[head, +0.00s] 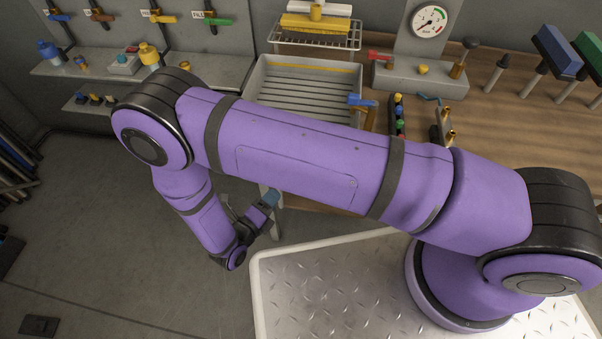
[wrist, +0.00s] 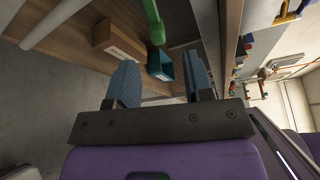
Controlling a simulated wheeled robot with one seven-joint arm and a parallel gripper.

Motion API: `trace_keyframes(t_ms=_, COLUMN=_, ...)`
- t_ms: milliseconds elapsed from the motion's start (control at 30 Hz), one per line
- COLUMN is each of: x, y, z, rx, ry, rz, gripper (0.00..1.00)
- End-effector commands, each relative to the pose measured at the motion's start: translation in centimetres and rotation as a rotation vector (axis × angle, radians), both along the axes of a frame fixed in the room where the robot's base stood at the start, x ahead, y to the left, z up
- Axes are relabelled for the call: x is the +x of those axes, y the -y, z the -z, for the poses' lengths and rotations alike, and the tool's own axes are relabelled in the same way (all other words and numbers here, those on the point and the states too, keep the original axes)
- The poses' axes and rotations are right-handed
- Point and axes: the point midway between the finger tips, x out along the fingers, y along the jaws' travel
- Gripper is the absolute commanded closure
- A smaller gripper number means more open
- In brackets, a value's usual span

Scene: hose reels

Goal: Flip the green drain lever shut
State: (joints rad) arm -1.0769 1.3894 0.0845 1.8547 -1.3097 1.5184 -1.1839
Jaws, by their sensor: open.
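A green bar-like handle (wrist: 154,22), which looks like the drain lever, comes down from the top of the wrist view. Its end is just beyond my open fingers, near a teal hollow block (wrist: 160,66). I cannot tell whether the two touch. My gripper (wrist: 160,58) has its blue-padded fingers apart with nothing held between them. In the head view my gripper (head: 272,202) is low beside the bench's front left corner, partly hidden by my arm. Another green-handled lever (head: 217,20) is on the back wall panel, far from my gripper. The handle by my fingers is hidden in the head view.
A slatted grey sink tray (head: 262,82) is set at the bench's left end. A blue-handled tap (head: 362,102) and a gauge (head: 429,21) stand on the wooden bench (head: 505,110). A wooden block (wrist: 118,40) lies left of the green handle.

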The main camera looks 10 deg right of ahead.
Motion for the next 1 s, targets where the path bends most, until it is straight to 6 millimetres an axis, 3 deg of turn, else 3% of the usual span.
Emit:
trace_keyframes(t_ms=167, x=0.0, y=0.3, z=0.7, rx=-0.019, ry=-0.01, rz=-0.02, gripper=0.53)
trace_keyframes(t_ms=700, x=6.2, y=5.9, z=1.5, rx=-0.018, ry=-0.01, rz=-0.016, gripper=0.53)
trace_keyframes(t_ms=1000, x=7.7, y=7.1, z=1.7, rx=-0.017, ry=-0.008, rz=-0.018, gripper=0.53)
